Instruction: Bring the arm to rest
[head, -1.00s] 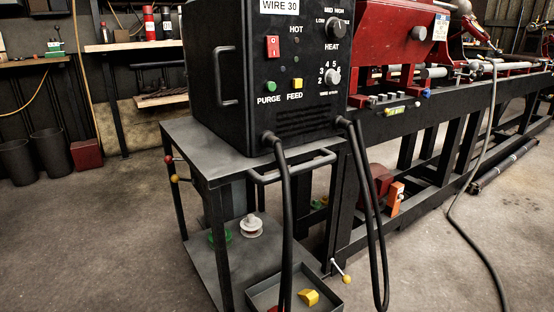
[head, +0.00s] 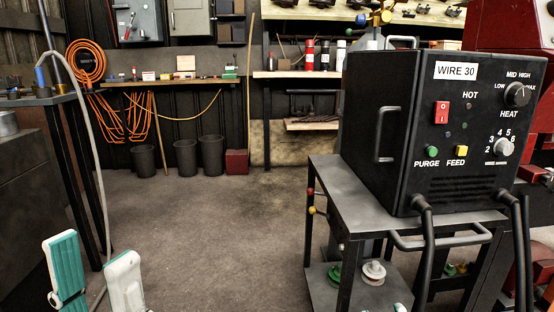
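My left gripper (head: 92,252) is at the bottom left of the head view. Its two fingers, one teal and white and one mostly white, stand apart with a clear gap showing floor between them. It is empty and touches nothing that I can see. A small white tip (head: 398,308) at the bottom edge, in front of the cart, looks like part of my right gripper; the rest is cut off by the frame.
A black wire-feed welder (head: 400,120) stands on a grey cart (head: 338,185) at right, cables hanging in front. A dark bench (head: 40,101) with a hanging hose is at left. Bins (head: 212,156) and a wall shelf (head: 160,83) are at the back. The floor (head: 200,220) between is clear.

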